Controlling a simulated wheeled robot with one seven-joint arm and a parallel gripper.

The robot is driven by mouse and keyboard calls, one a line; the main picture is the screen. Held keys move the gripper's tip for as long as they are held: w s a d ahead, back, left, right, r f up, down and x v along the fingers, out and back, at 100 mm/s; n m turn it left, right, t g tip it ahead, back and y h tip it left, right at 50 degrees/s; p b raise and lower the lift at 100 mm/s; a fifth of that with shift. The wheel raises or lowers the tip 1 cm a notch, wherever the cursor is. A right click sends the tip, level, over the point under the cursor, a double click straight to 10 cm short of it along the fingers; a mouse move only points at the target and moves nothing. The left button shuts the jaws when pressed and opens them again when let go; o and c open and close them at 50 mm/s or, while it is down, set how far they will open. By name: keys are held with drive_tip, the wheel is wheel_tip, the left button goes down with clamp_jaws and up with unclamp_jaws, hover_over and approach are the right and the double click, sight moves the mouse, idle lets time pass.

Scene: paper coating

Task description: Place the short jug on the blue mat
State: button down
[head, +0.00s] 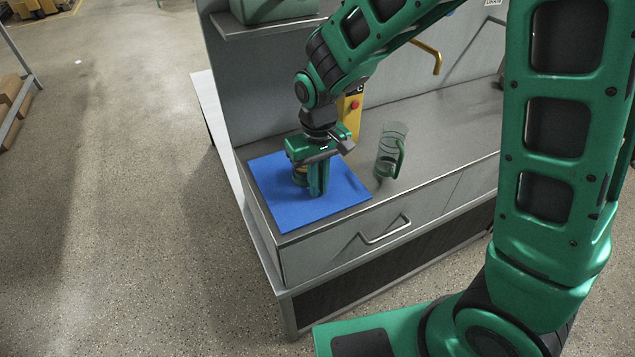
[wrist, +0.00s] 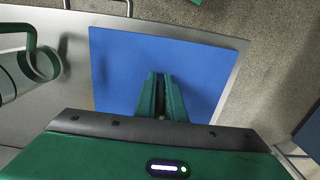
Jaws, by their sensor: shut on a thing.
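The blue mat (head: 285,207) lies flat at the left end of the grey counter, and it fills the middle of the wrist view (wrist: 120,60). My gripper (head: 318,188) points down over the mat, its fingers close together in the wrist view (wrist: 161,80).
A yellow box with a red button (head: 351,108) stands behind my gripper. A drawer handle (head: 385,230) juts from the counter front.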

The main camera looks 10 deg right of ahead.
drive_tip(key=c, duration=1.8)
unclamp_jaws()
drive_tip(key=shift+f, duration=0.1)
drive_tip(key=shift+c, duration=0.2)
wheel_tip(320, 180, up, 12)
drive_tip(key=shift+r, duration=0.15)
drive_tip(key=s+d+r+m, duration=0.1)
drive_tip(key=s+d+m, duration=0.15)
drive_tip(key=d, duration=0.75)
drive_tip(key=s+d+r+m, duration=0.15)
drive_tip(key=s+d, duration=0.25)
drive_tip(key=d, duration=0.6)
drive_tip(key=s+d+f+m, duration=0.1)
drive_tip(key=s+d+m, duration=0.1)
drive_tip(key=s+d, duration=0.3)
drive_tip(key=s+d+f+m, duration=0.1)
drive_tip(key=s+d+m, duration=0.2)
drive_tip(key=s, duration=0.8)
drive_tip(key=d, duration=0.2)
drive_tip(key=shift+d+m, duration=0.3)
drive_tip(key=shift+d, duration=0.05)
